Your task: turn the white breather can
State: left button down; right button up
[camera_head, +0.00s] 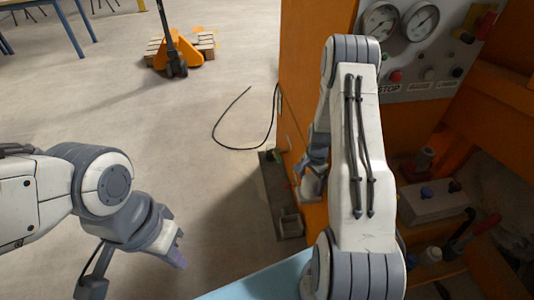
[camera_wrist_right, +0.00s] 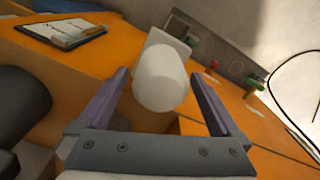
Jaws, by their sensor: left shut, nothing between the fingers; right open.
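The white breather can (camera_wrist_right: 160,82) shows in the right wrist view as a rounded white cylinder with a pale block behind it. My right gripper (camera_wrist_right: 159,74) is open, with one purple finger to the left of the can and one to the right. A gap shows between the can and each finger in this view; the can's depth relative to the fingertips is hard to tell. In the head view my right arm hides most of that area, and I cannot make out the can there. My left gripper (camera_head: 176,252) is shut and empty, low over the floor at the left.
An orange machine stands at the right in the head view, with a gauge panel (camera_head: 420,50). In the right wrist view a clipboard (camera_wrist_right: 62,32) lies on an orange surface, and a grey strip (camera_wrist_right: 235,70) carries red and green knobs. A black cable (camera_head: 240,148) lies on open floor.

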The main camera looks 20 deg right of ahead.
jog(key=m+b, duration=0.1)
jog(key=m, duration=0.5)
jog(key=m+b, duration=0.1)
jog(key=m, duration=0.4)
jog(key=shift+f+m+b, duration=0.1)
jog(key=shift+m+b, duration=0.2)
jog(key=shift+b, duration=0.05)
notch_tip(320, 180, up, 11)
jog(key=shift+w+f+p, duration=0.1)
jog(key=shift+p, duration=0.6)
jog(key=a+r+n+p, duration=0.2)
jog(key=a+r+n, duration=0.4)
jog(key=a, duration=0.3)
jog(key=s+a+r+n+p, duration=0.1)
jog(key=a+r+n+p, duration=0.1)
jog(key=a+r+n, duration=0.5)
jog(key=shift+s+a+r, duration=0.25)
jog(key=shift+a+r, duration=0.2)
jog(key=shift+a, duration=0.8)
